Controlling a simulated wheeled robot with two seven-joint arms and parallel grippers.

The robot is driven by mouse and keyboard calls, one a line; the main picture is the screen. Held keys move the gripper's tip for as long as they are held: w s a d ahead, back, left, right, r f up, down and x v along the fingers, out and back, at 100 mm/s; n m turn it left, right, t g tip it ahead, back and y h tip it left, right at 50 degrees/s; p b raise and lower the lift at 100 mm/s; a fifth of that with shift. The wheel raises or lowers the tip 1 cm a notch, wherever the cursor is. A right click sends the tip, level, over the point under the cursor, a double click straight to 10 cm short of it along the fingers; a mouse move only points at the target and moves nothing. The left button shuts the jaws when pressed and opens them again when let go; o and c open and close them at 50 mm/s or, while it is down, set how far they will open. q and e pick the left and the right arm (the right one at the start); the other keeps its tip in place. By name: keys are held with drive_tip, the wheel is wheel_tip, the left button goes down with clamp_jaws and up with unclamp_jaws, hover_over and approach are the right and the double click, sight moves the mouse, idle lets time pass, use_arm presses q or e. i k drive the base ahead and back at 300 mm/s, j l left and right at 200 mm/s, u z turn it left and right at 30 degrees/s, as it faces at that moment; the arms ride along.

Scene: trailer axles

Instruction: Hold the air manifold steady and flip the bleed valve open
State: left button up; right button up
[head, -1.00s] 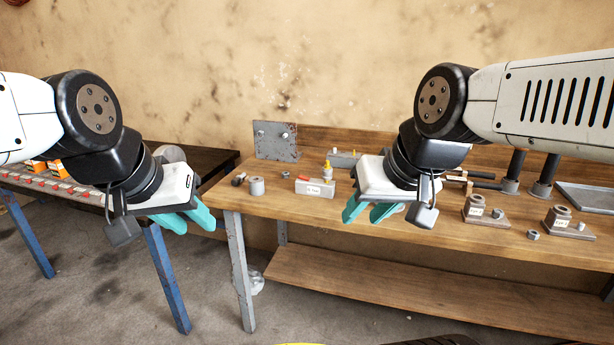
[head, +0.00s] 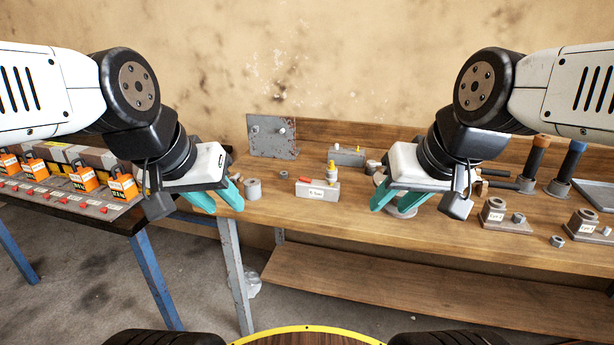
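A light grey block (head: 317,191) with a white label and a red part on top lies on the wooden bench, between my grippers in the picture. A fitting with a yellow top (head: 331,171) stands at its back edge. Another grey block (head: 345,156) with a yellow piece sits farther back; I cannot tell for certain which is the manifold. My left gripper (head: 217,197) is open and empty, left of the labelled block by the bench's left end. My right gripper (head: 396,198) is open and empty, right of the block, and hides part of the bench behind it.
A grey cylinder (head: 253,188) stands left of the labelled block. A rusty plate (head: 271,136) stands at the back. Labelled mounts (head: 493,211) and dark posts (head: 563,170) are on the right. A side table (head: 60,206) with orange-labelled items is at left. The bench front is mostly clear.

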sight(302, 178)
drive_tip(key=i+l+u, duration=0.15)
drive_tip(key=i+l, duration=0.15)
drive_tip(key=i, duration=0.2)
drive_tip(key=i+l+u, duration=0.1)
drive_tip(key=i+l, duration=0.25)
drive_tip(key=i, duration=0.1)
